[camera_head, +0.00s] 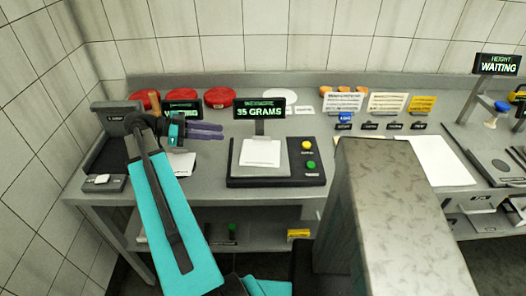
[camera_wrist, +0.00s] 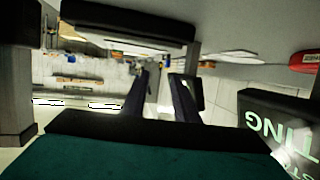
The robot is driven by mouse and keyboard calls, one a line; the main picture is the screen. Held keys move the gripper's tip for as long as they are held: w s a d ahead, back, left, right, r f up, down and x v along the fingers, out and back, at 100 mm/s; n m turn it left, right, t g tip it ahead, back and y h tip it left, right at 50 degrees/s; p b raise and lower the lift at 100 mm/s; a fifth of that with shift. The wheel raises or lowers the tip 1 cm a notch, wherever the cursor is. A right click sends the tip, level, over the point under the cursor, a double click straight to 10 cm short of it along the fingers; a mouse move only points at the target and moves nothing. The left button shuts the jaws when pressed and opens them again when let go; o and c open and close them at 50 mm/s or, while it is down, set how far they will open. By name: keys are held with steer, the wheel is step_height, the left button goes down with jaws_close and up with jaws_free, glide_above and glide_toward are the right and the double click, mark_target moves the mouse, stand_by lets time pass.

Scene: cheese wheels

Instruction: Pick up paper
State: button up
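A white paper (camera_head: 261,152) lies flat on the black scale (camera_head: 276,182), below a display reading "35 GRAMS" (camera_head: 259,109). Another white paper (camera_head: 180,164) lies on the counter left of the scale, partly hidden by my arm. A large white sheet (camera_head: 435,160) lies further right, partly behind my own grey body. My gripper (camera_head: 222,131) is above the counter, left of the scale display, its fingers pointing right. The wrist view shows its two fingers (camera_wrist: 163,78) apart with nothing visibly between them.
Red cheese wheels (camera_head: 182,103) stand at the back left. Small signs (camera_head: 387,102) stand at the back right. Another display (camera_wrist: 278,125) is close on the right in the wrist view, upside down. A "WAITING" display (camera_head: 498,65) stands at far right.

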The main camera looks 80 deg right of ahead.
steer(key=shift+w+a, duration=0.1)
steer(key=shift+w, duration=0.05)
steer(key=p, duration=0.2)
glide_toward(257, 137)
steer(key=shift+x, duration=0.8)
steer(key=shift+s+d+f, duration=0.1)
steer(key=shift+s+d, duration=0.1)
steer(key=shift+s, duration=0.25)
steer(key=shift+s+p, duration=0.1)
steer(key=shift+p, duration=0.2)
steer(key=shift+s+d+p, duration=0.2)
steer(key=shift+s+p, duration=0.45)
steer(key=shift+s, duration=0.2)
steer(key=shift+f+p+x, duration=0.25)
steer(key=shift+p+x, duration=0.4)
steer(key=shift+x, duration=1.05)
